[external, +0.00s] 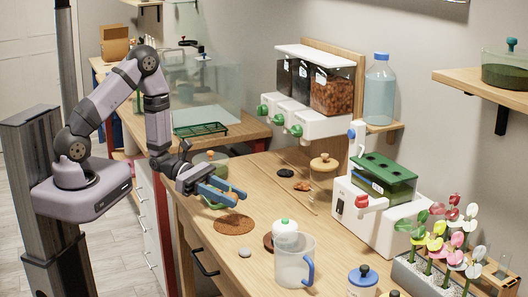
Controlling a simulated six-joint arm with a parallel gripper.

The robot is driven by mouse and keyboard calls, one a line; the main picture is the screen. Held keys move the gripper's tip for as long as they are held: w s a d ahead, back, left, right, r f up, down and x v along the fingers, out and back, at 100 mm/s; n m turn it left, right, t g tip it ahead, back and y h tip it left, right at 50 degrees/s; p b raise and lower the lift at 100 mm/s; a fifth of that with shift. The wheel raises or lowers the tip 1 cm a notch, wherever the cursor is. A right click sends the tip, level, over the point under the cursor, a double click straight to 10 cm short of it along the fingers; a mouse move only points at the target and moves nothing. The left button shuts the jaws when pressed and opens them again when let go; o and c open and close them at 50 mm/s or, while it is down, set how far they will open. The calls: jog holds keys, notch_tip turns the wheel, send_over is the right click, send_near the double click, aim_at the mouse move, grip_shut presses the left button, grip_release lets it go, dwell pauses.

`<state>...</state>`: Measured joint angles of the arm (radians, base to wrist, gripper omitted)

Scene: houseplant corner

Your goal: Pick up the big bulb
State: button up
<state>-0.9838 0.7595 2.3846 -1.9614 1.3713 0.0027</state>
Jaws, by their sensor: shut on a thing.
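My gripper (233,196) with blue fingers is shut above the left part of the wooden counter. A small orange-brown thing, which looks like the big bulb (232,195), shows between the fingertips. The fingers hide most of it, so its shape is hard to make out. It is held above a round brown mat (234,226) and appears clear of the counter.
A clear jug (293,262) with a blue handle and a white lidded jar (285,232) stand to the right. A greenish vessel (211,160) is behind my gripper. A white machine (385,217) and potted flowers (440,245) fill the right side. A grey stone (245,251) lies in front.

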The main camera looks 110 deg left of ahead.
aim_at(231, 190)
jog(key=shift+r, duration=2.1)
